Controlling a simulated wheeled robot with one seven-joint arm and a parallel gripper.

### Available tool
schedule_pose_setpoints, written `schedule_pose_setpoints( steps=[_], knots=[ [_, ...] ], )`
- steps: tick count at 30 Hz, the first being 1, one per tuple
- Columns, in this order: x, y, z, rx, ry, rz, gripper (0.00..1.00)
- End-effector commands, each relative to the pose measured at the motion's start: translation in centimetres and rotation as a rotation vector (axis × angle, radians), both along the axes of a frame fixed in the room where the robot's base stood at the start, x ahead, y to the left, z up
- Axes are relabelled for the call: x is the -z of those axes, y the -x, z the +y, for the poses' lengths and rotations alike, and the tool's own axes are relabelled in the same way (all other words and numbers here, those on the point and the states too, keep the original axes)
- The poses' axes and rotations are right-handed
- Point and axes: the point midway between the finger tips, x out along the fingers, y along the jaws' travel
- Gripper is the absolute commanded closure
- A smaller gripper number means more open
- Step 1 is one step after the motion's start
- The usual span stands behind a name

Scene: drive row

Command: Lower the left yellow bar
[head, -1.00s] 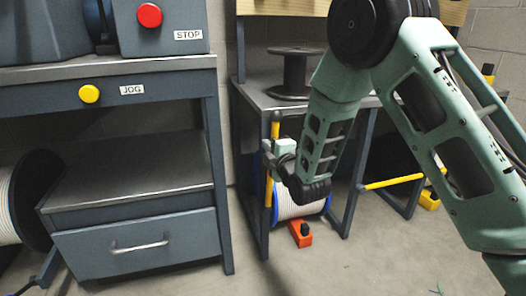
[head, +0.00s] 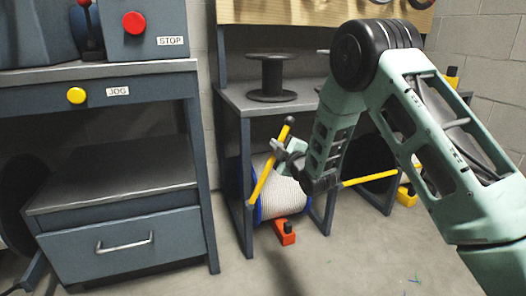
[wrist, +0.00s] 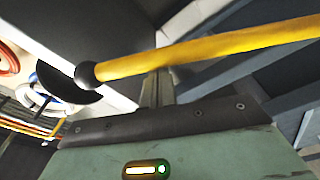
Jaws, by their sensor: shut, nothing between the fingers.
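The left yellow bar (head: 266,172) stands tilted in front of a cable reel, its black knob (head: 289,121) up and to the right of its foot. In the wrist view the bar (wrist: 215,48) crosses the top of the picture, with its round black knob (wrist: 86,75) at the left end. My gripper (head: 277,148) is shut and empty beside the upper part of the bar. In the wrist view my gripper (wrist: 157,88) is just below the bar; I cannot tell whether it touches.
A second yellow bar (head: 370,179) lies nearly level to the right. The white reel (head: 286,196) sits under the bench, with an orange block (head: 284,232) on the floor before it. A drawer cabinet (head: 122,240) stands left. The floor in front is clear.

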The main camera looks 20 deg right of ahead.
Motion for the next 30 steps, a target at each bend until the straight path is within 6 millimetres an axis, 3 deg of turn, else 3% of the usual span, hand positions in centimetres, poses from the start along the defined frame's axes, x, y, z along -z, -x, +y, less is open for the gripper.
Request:
schedule_pose_setpoints(
  steps=[1,6,15,24,30],
  knots=[
    [0.9,-0.1,-1.4,0.007,-0.045,0.001,1.00],
    [2.9,-0.2,-5.0,0.007,-0.206,0.001,1.00],
    [7.6,-0.2,-10.2,0.005,-0.493,0.001,1.00],
    [13.4,-0.1,-13.8,0.004,-0.774,0.001,1.00],
    [17.0,-0.2,-15.1,0.003,-0.933,0.001,1.00]
  ],
)
